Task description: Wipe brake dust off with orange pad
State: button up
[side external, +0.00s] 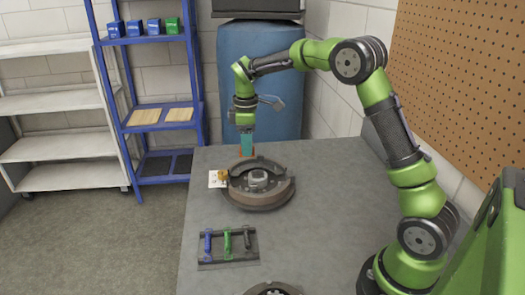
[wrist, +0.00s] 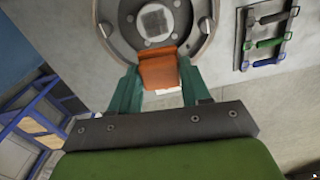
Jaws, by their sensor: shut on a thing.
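The orange pad (wrist: 158,70) is a block held between the teal fingers of my gripper (wrist: 159,80). In the side view my gripper (side external: 247,146) points down at the far side of the brake assembly (side external: 258,200), with a sliver of orange at its tips. The brake assembly is a round, dark brown-grey drum with curved shoes and a hub, lying on the grey table. In the wrist view the pad overlaps the near rim of the brake assembly (wrist: 192,60); whether they touch is unclear. I cannot make out the dust.
A white card (side external: 214,182) with a small yellow-orange item lies left of the drum. A rack (side external: 228,260) with blue, green and black handles lies nearer on the table (side external: 330,215). Another round part (side external: 272,290) shows at the bottom edge. A blue barrel (side external: 260,75) stands behind.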

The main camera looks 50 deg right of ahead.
aim_at(253, 175)
jog(key=shift+f, duration=3.75)
jog(key=shift+s+d+f, duration=0.3)
jog(key=shift+s+d, duration=0.15)
jog(key=shift+d, duration=0.05)
jog(key=shift+c, duration=0.5)
jog(key=shift+s+d, duration=1.65)
jog(key=shift+s, duration=0.05)
jog(key=shift+w+a, duration=2.15)
jog(key=shift+a, duration=0.05)
jog(key=shift+r, duration=4.15)
